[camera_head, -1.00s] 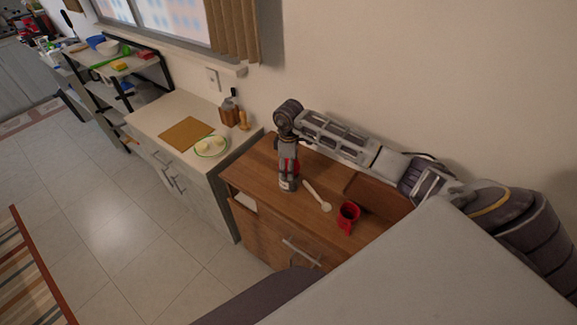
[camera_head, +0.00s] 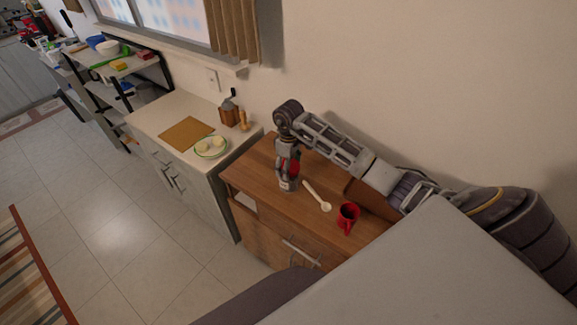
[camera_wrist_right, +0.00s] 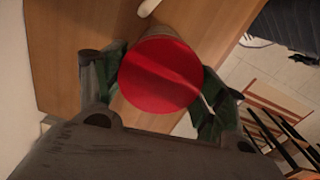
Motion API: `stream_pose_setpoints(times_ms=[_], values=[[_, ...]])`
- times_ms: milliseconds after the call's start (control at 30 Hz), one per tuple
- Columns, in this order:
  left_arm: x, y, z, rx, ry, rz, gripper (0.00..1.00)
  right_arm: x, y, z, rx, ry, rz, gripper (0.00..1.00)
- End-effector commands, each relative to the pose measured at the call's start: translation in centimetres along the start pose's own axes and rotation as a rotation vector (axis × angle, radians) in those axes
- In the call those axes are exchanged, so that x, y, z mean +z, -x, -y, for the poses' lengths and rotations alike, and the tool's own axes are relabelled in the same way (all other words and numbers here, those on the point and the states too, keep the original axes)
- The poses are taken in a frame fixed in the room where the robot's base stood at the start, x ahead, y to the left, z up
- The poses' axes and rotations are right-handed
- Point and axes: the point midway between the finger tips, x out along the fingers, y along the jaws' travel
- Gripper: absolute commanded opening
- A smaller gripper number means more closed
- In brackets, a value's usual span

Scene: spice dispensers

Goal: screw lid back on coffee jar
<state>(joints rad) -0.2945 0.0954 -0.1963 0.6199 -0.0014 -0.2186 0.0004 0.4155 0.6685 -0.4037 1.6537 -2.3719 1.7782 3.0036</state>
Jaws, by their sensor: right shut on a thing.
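The red round lid (camera_wrist_right: 160,77) fills the middle of the right wrist view, seen from above. The coffee jar's brownish side (camera_wrist_right: 187,42) shows just beyond the lid's far edge, so the lid appears to sit over the jar. I cannot tell whether it is seated tightly. My right gripper (camera_wrist_right: 155,90) has a finger on each side of the lid and is shut on it. In the head view the right gripper (camera_head: 287,172) points down over the wooden cabinet top (camera_head: 258,172) and partly hides the red lid (camera_head: 294,167). My left gripper is not in view.
A pale spoon (camera_head: 318,197) and a red mug (camera_head: 347,218) are on the cabinet top, to the right of the gripper. The wall is close behind.

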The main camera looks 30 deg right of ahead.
Motion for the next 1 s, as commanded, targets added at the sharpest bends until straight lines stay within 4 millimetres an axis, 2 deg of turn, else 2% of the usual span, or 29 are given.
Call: stream_pose_setpoints(times_ms=[267, 300, 467, 1000], values=[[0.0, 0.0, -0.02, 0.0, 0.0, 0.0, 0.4, 0.05, -0.07, 0.05, -0.001, -0.005, 0.002, 0.37], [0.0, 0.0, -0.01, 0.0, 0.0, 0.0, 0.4, 0.06, -0.07, 0.05, -0.001, -0.005, 0.002, 0.74], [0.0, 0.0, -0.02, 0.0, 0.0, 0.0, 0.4, 0.05, -0.04, 0.03, -0.001, -0.005, 0.001, 0.95], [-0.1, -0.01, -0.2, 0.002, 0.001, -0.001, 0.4, 0.01, 0.54, -0.04, 0.0, -0.006, 0.0, 0.96]])
